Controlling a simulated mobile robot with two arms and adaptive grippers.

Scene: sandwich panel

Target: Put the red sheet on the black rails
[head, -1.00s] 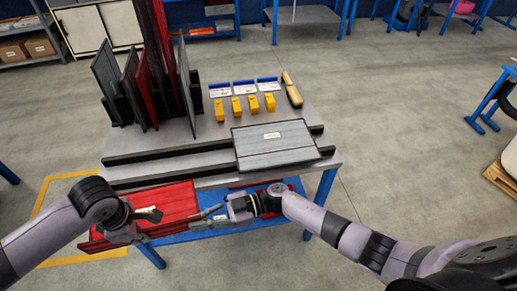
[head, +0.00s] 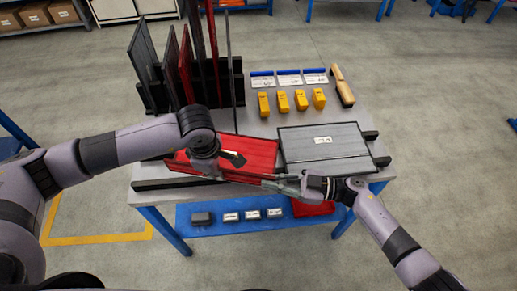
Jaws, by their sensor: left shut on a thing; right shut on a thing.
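The red sheet (head: 255,153) is over the front of the table, just left of the grey panel (head: 310,153). My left gripper (head: 230,160) is shut on the red sheet, its wrist covering part of it. My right gripper (head: 283,182) is shut on the sheet's near edge, toward its right end. The black rails run along the table front; the front rail (head: 155,184) shows at left, and rail ends stick out right of the grey panel (head: 383,161). The sheet hides the rails' middle. I cannot tell whether it touches them.
Upright dark and red panels stand in a black rack (head: 152,98) at the back left. Yellow blocks (head: 282,101), blue-topped labelled items (head: 288,78) and a wooden-looking roller (head: 341,87) lie behind the grey panel. A blue lower shelf (head: 215,228) holds small grey boxes and something red.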

